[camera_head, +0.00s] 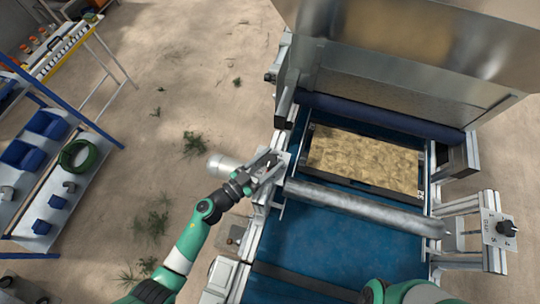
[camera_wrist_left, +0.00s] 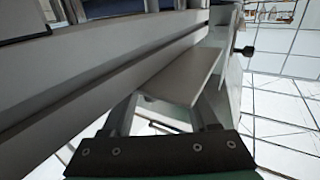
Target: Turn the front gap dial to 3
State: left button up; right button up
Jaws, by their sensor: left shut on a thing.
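A black dial (camera_head: 507,228) sits on a pale marked plate (camera_head: 491,226) at the right end of the roller (camera_head: 365,206). I cannot tell its setting, nor whether it is the front gap dial. My left gripper (camera_head: 268,166) is at the seeder's left frame, near the roller's left end, far from this dial. In the left wrist view its fingers are shut on a flat grey plate (camera_wrist_left: 184,74). A small black knob (camera_wrist_left: 244,51) shows beyond that plate. My right arm enters at the bottom; its gripper is out of view.
A soil-filled tray (camera_head: 365,160) lies on the blue belt (camera_head: 325,240) behind the roller. The metal hopper (camera_head: 400,60) overhangs the back. A shelf with blue bins (camera_head: 48,124) and a green coil (camera_head: 80,156) stands at left. Sandy floor lies between.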

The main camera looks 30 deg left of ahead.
pick_arm(q)
jog(key=shift+n+t+y+b, duration=0.5)
jog(key=shift+n+y+b, duration=0.45)
jog(key=shift+y, duration=0.75)
pick_arm(e)
jog(key=shift+f, duration=0.95)
pick_arm(q)
jog(key=o, duration=1.4)
jog(key=shift+c, duration=0.2)
